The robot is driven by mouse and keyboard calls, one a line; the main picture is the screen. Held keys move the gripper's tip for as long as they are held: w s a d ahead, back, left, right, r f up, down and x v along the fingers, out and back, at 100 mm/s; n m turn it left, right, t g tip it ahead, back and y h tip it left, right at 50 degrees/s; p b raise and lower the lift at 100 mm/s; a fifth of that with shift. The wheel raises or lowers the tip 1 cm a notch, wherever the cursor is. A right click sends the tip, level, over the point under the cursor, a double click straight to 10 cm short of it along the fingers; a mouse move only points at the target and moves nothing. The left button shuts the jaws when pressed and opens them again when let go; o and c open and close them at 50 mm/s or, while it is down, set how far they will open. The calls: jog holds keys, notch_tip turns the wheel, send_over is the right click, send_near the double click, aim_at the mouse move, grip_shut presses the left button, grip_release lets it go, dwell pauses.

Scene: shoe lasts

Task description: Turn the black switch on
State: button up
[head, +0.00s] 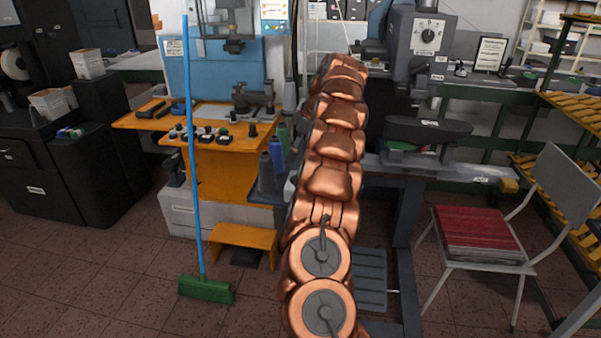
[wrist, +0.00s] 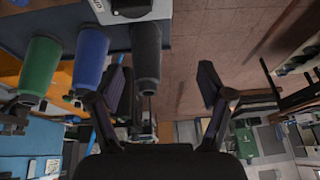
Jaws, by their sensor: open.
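A round black dial switch (head: 428,35) sits on the front of a grey machine box (head: 405,62) at the upper right in the head view. White marks surround it; its setting is too small to read. I cannot make out this switch in the wrist view. My gripper (wrist: 163,85) is open in the wrist view, with its two dark fingers wide apart and nothing held. A dark grey thread cone (wrist: 146,50) shows near the left finger; whether they touch is unclear. My copper arm hides the gripper in the head view.
Blue (wrist: 90,55) and green (wrist: 40,65) cones stand beside the dark one. An orange bench (head: 225,142) holds small black parts. A chair with a red seat (head: 478,232) stands at right. A blue-handled broom (head: 192,130) stands at left. Tiled floor is open at lower left.

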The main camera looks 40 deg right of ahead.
jog(key=s+d+f, duration=0.2)
jog(key=d, duration=0.3)
jog(key=shift+h, duration=0.3)
jog(key=shift+w+p+x, duration=0.2)
jog(key=shift+p+x, duration=0.6)
jog(key=shift+x, duration=3.1)
jog(key=shift+a+r, duration=0.1)
jog(key=shift+a, duration=0.1)
jog(key=shift+c, duration=0.2)
jog(key=c, duration=1.1)
